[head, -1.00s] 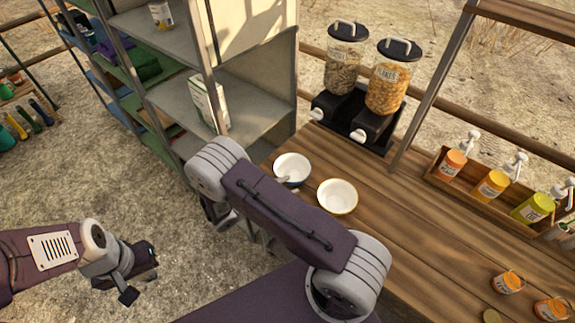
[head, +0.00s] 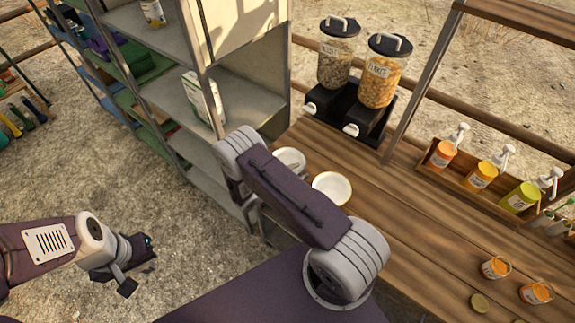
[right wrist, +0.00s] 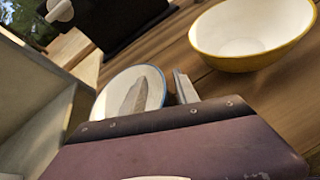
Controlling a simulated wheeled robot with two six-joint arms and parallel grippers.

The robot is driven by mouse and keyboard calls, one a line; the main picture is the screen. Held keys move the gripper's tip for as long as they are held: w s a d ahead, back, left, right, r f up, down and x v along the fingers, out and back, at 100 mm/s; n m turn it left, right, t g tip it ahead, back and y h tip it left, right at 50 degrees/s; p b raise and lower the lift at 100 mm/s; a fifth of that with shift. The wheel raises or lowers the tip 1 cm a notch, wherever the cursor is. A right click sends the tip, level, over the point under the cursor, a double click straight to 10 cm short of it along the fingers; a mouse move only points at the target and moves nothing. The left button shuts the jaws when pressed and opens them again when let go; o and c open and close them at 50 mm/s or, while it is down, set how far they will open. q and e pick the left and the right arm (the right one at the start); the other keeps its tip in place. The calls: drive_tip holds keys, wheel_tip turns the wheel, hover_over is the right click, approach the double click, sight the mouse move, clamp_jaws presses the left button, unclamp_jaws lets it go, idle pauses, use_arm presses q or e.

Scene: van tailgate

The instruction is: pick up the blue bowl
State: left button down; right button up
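The blue-rimmed bowl (head: 291,157) stands on the wooden counter, partly covered by my right arm in the head view. In the right wrist view the blue bowl (right wrist: 121,87) is white inside and lies just beyond my gripper. My right gripper (right wrist: 160,88) is open. One finger shows over the bowl's inside and the other to the right of its rim; I cannot tell how deep they reach. The right fingers are hidden in the head view. My left gripper (head: 139,270) is at lower left over the ground, empty, its fingers apart.
A yellow-rimmed bowl (head: 332,188) stands close right of the blue one, also large in the right wrist view (right wrist: 250,35). Cereal dispensers (head: 350,85) stand behind. A metal shelf (head: 240,95) is left of the counter. A bottle crate (head: 480,185) is at right.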

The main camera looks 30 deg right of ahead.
drive_tip(key=shift+s+a+r, duration=0.1)
drive_tip(key=shift+a, duration=0.05)
clamp_jaws()
